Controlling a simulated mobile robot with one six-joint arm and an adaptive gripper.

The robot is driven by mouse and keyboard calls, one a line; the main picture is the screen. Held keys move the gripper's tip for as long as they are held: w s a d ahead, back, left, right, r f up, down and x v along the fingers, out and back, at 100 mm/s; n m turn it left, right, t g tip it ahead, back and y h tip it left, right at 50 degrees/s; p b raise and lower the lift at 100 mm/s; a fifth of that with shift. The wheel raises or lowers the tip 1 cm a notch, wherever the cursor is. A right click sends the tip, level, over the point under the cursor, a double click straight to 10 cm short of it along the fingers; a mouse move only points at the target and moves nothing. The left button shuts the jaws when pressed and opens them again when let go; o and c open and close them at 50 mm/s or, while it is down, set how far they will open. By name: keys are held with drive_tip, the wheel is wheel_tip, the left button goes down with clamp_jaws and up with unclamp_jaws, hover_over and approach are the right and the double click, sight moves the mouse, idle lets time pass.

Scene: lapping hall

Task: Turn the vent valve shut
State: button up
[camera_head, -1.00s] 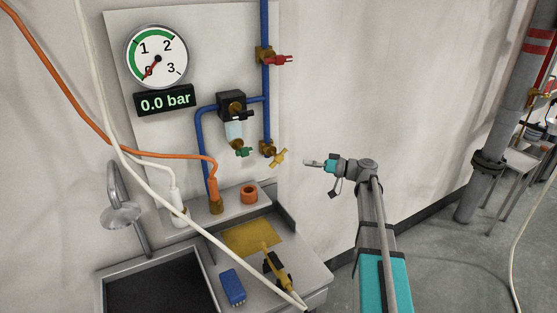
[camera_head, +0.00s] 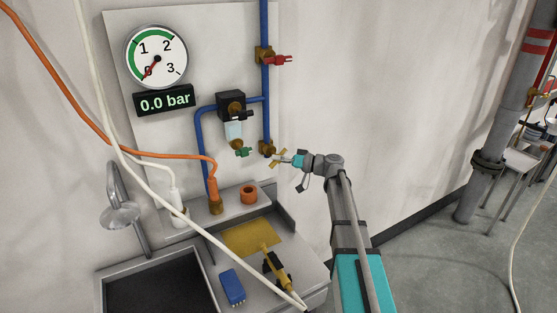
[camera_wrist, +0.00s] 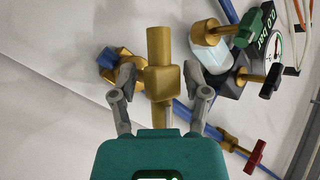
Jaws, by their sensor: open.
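The valve with the yellow handle, which I take as the vent valve, sits at the low end of the blue pipe; its brass body (camera_head: 267,148) shows in the head view. In the wrist view its yellow handle (camera_wrist: 160,50) stands upright in the picture, between the two grey fingers of my gripper (camera_wrist: 161,80). The fingers are open, with a gap visible on both sides of the handle. In the head view my gripper (camera_head: 284,158) is at the handle from the right and partly covers it.
A red-handled valve (camera_head: 278,60) is higher on the pipe. A green drain knob (camera_head: 243,152) hangs from the filter bowl (camera_head: 234,131) close to the left. The gauge (camera_head: 157,57) and display (camera_head: 165,99) read zero. A bench with a sink (camera_head: 155,285) is below; wall right of my gripper is bare.

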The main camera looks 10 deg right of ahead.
clamp_jaws()
drive_tip(key=shift+f+m+y+b, duration=0.15)
drive_tip(key=shift+m+y+b, duration=0.2)
drive_tip(key=shift+b, duration=0.35)
drive_tip(key=shift+f+m+t+b, duration=0.1)
drive_tip(key=shift+m+t+b, duration=0.4)
drive_tip(key=shift+b, duration=0.2)
drive_tip(key=m+t+y+b, duration=0.1)
drive_tip(key=m+b, duration=0.1)
drive_tip(key=shift+y+b, duration=0.35)
drive_tip(key=shift+m+t+y+b, duration=0.4)
drive_tip(key=shift+m+t+b, duration=0.5)
drive_tip(key=shift+m+b, duration=0.15)
drive_tip(key=shift+r+m+t+b, duration=0.2)
drive_tip(key=shift+m+t+b, duration=0.45)
drive_tip(key=shift+m+t, duration=0.4)
